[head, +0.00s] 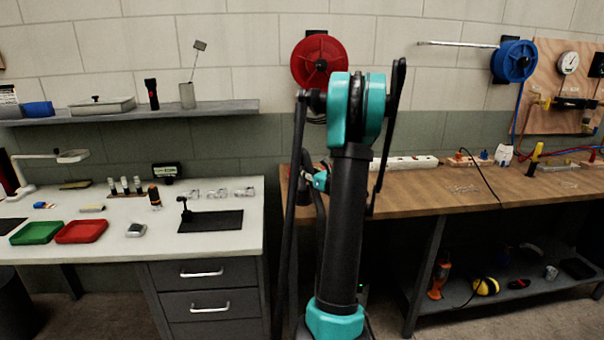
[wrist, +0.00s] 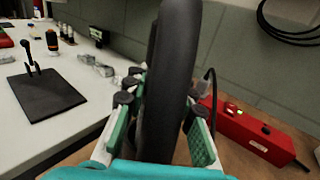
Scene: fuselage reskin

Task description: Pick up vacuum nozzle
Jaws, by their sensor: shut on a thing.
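The vacuum nozzle (wrist: 172,75) is a thick, dark, curved tube that fills the middle of the wrist view. My gripper (wrist: 160,108), with green pads and dark finger joints, is shut on it, one finger on each side. The far end of the nozzle runs out of the top of the wrist view. In the head view my gripper (head: 320,181) shows as a small teal piece left of my arm, by the front left of the wooden bench. My arm hides much of the nozzle there.
A white bench (head: 225,243) with trays and a black mat (head: 212,222) stands left. The wooden bench (head: 440,203) stands right, with a white power strip (head: 410,163). A red box (wrist: 252,135) lies right of my gripper. Red (head: 318,55) and blue (head: 514,60) reels hang on the wall.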

